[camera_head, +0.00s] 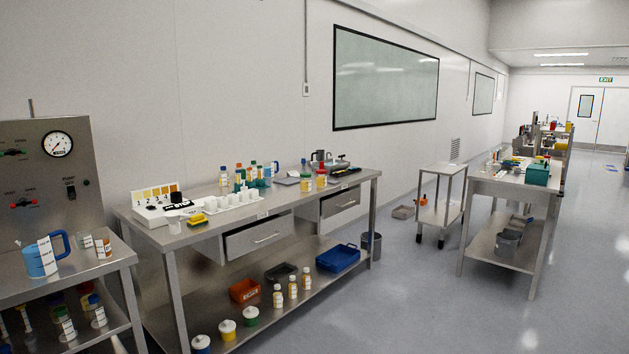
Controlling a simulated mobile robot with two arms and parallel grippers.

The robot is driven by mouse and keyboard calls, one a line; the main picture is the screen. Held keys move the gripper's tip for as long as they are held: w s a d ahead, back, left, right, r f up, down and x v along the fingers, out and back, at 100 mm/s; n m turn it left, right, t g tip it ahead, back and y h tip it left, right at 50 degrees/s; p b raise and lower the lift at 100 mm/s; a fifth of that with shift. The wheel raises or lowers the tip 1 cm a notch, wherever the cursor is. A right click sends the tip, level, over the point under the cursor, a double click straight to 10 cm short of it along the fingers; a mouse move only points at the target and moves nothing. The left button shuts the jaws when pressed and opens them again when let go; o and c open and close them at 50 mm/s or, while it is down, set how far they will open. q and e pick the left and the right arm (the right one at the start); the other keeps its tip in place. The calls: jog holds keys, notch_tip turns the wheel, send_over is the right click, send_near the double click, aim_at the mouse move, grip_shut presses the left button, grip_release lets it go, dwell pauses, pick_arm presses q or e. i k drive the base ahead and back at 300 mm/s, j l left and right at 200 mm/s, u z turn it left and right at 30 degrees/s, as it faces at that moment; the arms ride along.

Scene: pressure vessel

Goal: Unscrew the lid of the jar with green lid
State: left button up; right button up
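Neither of my grippers is in view. On the left bench, a small clear jar with a greenish top (86,241) stands next to a brown jar (103,245). Several small bottles with coloured caps (253,171) stand at the back of the middle bench; they are too small to make out well.
The middle bench (285,210) has open drawers (258,238) jutting out in front. Its lower shelf holds a blue tray (338,258), an orange bin (244,291) and several bottles. A grey cart (441,200) and another bench stand at right. Floor (400,310) at front right is clear.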

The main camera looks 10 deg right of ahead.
aim_at(305, 183)
jog(key=i+l+z, duration=0.55)
jog(key=i, duration=0.25)
jog(key=i+l+z, duration=0.25)
jog(key=i, duration=0.7)
jog(key=i+z, duration=0.25)
jog(key=i, duration=0.75)
jog(key=i+l+u, duration=0.1)
jog(key=i+u, duration=0.25)
jog(key=i, duration=0.2)
jog(key=i+l+u, duration=0.25)
jog(key=i+u, duration=0.15)
jog(key=i+l+u, duration=0.35)
jog(key=i, duration=0.25)
